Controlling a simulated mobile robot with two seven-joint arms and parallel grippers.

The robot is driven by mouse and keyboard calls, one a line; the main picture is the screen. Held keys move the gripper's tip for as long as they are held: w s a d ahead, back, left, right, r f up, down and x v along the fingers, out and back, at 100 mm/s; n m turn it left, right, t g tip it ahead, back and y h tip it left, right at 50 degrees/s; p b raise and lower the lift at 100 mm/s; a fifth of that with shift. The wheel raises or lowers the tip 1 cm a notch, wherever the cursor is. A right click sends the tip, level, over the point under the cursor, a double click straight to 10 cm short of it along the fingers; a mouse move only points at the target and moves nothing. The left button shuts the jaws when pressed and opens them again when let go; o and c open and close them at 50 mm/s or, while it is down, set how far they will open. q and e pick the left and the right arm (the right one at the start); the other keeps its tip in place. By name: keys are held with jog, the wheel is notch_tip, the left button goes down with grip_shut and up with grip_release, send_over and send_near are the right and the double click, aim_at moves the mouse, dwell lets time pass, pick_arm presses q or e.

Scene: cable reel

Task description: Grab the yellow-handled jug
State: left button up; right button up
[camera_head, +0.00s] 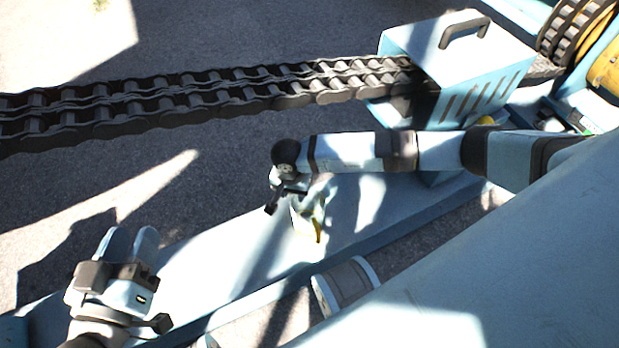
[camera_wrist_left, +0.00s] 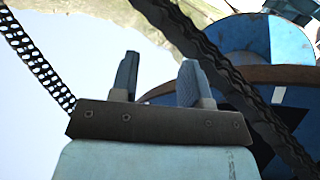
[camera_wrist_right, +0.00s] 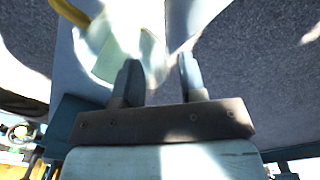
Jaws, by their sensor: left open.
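The jug (camera_head: 304,214) is pale and stands on the light blue ledge below the chain in the head view, with its yellow handle (camera_head: 318,230) on the side facing me. My right gripper (camera_head: 288,199) is just left of and above the jug, its fingers apart. In the right wrist view the pale jug (camera_wrist_right: 118,45) lies beyond and left of the fingers, with the yellow handle (camera_wrist_right: 70,12) at the top left. Glare hides whether they touch. My left gripper (camera_head: 130,250) is open and empty, far left of the jug.
A heavy dark double chain (camera_head: 180,103) runs across the back into a light blue housing (camera_head: 455,62) with a dark handle. The blue ledge (camera_head: 225,250) is bare left of the jug. Dark ground lies beyond the ledge. A yellow-and-dark reel is at top right.

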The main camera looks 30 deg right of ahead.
aim_at(294, 204)
notch_tip(294, 204, down, 6)
jog(key=b, duration=0.3)
jog(key=shift+f, duration=0.3)
pick_arm(q)
jog(key=shift+w+a+r+m+t, duration=0.1)
jog(key=shift+w+a+m+t, duration=0.3)
jog(key=shift+m, duration=0.2)
jog(key=shift+w+a+r+m+t, duration=0.1)
jog(key=shift+w+a+m+t, duration=0.15)
jog(key=shift+w+m, duration=0.3)
pick_arm(e)
grip_shut()
